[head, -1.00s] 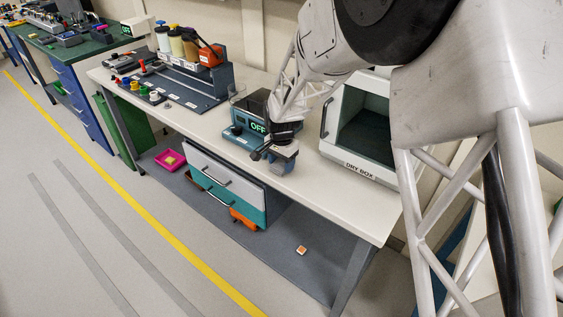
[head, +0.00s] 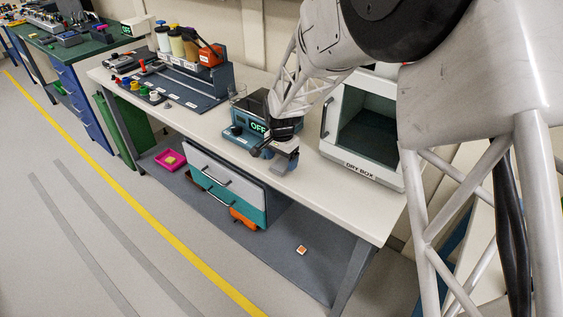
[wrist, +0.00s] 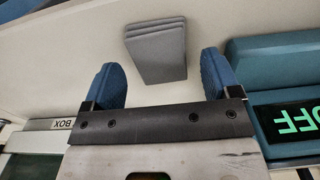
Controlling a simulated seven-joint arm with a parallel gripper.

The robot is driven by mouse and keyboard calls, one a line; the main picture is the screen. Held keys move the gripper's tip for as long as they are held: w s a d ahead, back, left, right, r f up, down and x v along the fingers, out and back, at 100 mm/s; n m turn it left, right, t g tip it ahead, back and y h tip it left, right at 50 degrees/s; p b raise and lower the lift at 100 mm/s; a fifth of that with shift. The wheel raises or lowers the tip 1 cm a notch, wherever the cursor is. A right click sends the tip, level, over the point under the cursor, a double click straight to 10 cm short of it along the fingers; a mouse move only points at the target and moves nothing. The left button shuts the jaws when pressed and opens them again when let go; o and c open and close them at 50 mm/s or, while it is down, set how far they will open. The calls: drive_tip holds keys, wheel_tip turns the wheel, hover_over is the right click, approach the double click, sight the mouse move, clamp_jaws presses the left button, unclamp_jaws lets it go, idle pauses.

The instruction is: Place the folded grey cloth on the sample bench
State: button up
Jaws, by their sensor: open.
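The folded grey cloth (wrist: 155,50) shows in the wrist view as a small stack of layers on the pale surface of the sample bench (head: 336,206). My gripper (wrist: 160,66) is open, with its blue fingers apart on either side of the cloth's near end. Most of the cloth lies beyond the fingertips, and neither finger visibly touches it. In the head view my gripper (head: 272,150) is low over the front part of the bench, and the cloth there is partly hidden and hard to separate from the fingers.
A teal device with a green OFF display (head: 258,128) stands close beside my gripper. The dry box (head: 347,162) is to the right. A rack with bottles (head: 190,46) stands at the left. The bench front right of my gripper is clear.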

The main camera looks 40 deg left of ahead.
sight(282, 164)
wheel_tip(282, 164, up, 11)
drive_tip(key=shift+f, duration=0.2)
idle(0.3)
idle(0.5)
